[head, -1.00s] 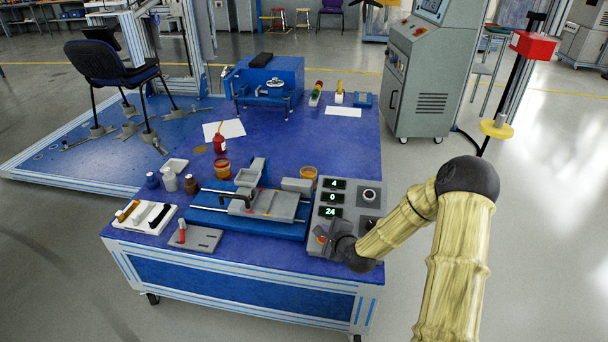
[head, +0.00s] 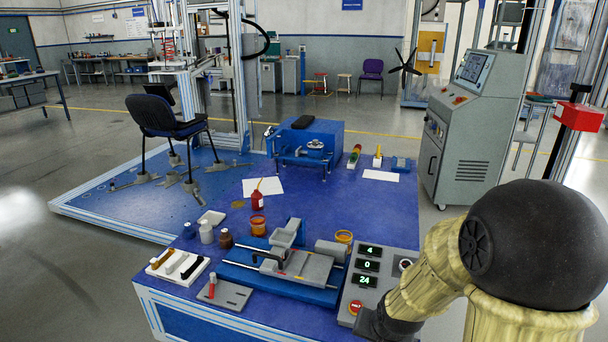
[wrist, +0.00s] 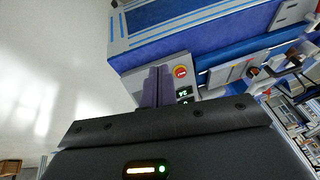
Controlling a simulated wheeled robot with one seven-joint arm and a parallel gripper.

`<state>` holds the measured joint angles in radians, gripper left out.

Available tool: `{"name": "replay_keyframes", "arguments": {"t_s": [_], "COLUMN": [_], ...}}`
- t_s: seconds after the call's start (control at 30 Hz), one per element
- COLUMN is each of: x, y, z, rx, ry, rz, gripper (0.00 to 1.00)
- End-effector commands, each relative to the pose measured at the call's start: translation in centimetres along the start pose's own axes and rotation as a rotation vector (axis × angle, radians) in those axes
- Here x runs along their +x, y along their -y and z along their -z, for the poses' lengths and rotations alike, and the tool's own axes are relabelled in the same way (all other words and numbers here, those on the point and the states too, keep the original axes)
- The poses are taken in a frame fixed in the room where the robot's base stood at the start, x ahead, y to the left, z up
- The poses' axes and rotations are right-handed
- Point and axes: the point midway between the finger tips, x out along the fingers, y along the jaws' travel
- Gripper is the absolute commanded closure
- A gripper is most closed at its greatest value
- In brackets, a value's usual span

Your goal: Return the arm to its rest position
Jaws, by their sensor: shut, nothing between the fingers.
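My arm shows at the right of the head view, with a dark round joint above pale yellow links. My gripper (head: 376,326) is at the bottom of the head view, by the front corner of the control box (head: 382,283), and is partly cut off by the frame edge. In the wrist view my gripper (wrist: 156,85) has its two dark fingers together with nothing between them.
The blue table (head: 330,205) carries a slide fixture (head: 300,268), a tool tray (head: 178,266), bottles and a blue machine (head: 310,145). A grey console cabinet (head: 470,140) stands behind my arm. A black chair (head: 160,115) is at left. Open floor (wrist: 60,60) lies in front of the table.

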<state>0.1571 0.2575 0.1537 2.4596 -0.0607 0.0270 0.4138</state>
Motion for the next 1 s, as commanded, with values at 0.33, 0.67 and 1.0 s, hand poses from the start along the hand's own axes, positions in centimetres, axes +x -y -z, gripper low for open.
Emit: {"name": "replay_keyframes", "arguments": {"t_s": [0.33,0.67,1.0], "x": [-6.1,-10.8,-17.3], "y": [-1.9,-1.6,-0.4], "z": [-5.2,-5.1,-2.5], "rx": [-0.312,-0.374,-0.373], "ry": [0.128,0.163,0.162], "rz": [-0.062,-0.063,-0.062], "gripper": [1.00,1.00,1.00]}}
